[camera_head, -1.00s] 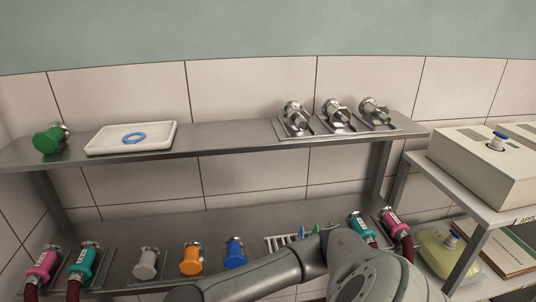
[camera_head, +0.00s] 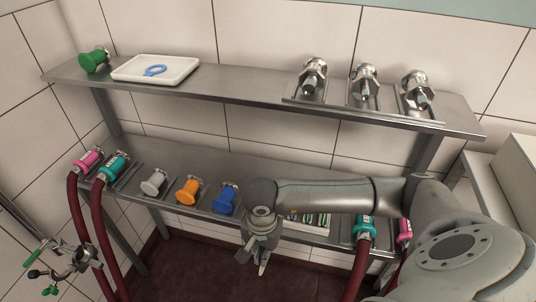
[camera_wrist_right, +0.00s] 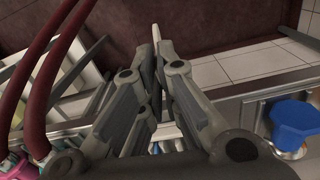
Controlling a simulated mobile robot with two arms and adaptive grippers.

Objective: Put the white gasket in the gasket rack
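My right gripper (camera_head: 261,262) hangs in front of the lower shelf, pointing down, below and left of the gasket rack. In the right wrist view its fingers (camera_wrist_right: 155,60) are closed together on a thin pale piece (camera_wrist_right: 156,36). This looks like the white gasket seen edge-on; its ring shape does not show. The gasket rack (camera_head: 318,228) is on the lower shelf, partly hidden behind my right forearm, with several coloured gaskets standing in its slots. My left gripper is not in view.
A white tray (camera_head: 118,71) with a blue ring (camera_head: 155,70) is on the upper shelf. Grey (camera_head: 153,182), orange (camera_head: 188,191) and blue (camera_head: 226,198) capped fittings line the lower shelf. Dark red hoses (camera_head: 360,262) hang from couplings at both ends.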

